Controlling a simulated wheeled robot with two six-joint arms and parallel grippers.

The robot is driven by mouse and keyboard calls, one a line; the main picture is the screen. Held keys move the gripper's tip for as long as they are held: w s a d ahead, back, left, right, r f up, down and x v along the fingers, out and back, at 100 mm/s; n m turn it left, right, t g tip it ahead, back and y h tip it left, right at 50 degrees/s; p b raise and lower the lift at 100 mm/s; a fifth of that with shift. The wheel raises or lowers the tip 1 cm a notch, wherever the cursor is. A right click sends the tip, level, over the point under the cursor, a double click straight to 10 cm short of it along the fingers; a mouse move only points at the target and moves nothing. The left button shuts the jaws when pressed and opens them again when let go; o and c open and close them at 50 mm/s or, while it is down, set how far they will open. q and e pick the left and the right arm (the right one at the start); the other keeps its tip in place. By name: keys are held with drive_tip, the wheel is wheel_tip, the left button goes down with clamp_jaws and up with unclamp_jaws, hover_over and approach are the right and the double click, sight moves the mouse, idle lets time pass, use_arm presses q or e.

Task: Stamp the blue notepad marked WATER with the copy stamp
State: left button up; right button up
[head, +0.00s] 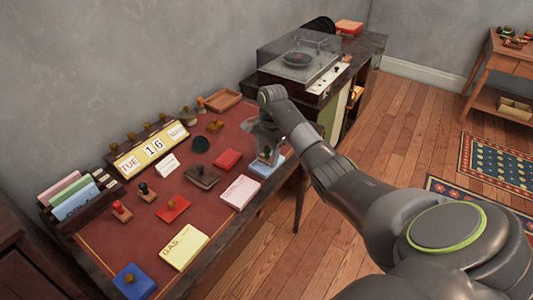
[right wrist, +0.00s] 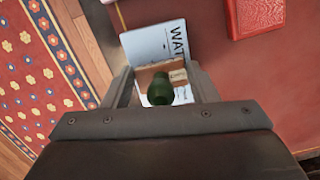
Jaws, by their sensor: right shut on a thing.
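The blue notepad (head: 262,170) lies near the desk's right front edge. In the right wrist view its light-blue cover (right wrist: 148,44) shows the letters WAT; the rest of the word is hidden. My right gripper (head: 268,157) is over the notepad. In the wrist view the gripper (right wrist: 160,86) is shut on a stamp with a dark green knob (right wrist: 160,92) and a wooden block (right wrist: 147,73). The block overlaps the notepad in this view; I cannot tell whether it touches it. The stamp's label is not readable. My left gripper is not in view.
A pink notepad (head: 240,192), a red pad (head: 228,159) and a dark pad (head: 202,177) lie nearby on the desk (head: 140,235). A yellow GAS notepad (head: 184,247) is at the front. Several stamps and a calendar (head: 150,148) stand behind. A record player (head: 300,65) is beyond.

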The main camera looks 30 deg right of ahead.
drive_tip(key=shift+r+p, duration=0.55)
drive_tip(key=shift+r, duration=0.3)
drive_tip(key=shift+r+p, duration=1.35)
drive_tip(key=shift+r, duration=1.3)
drive_tip(key=shift+d, duration=0.15)
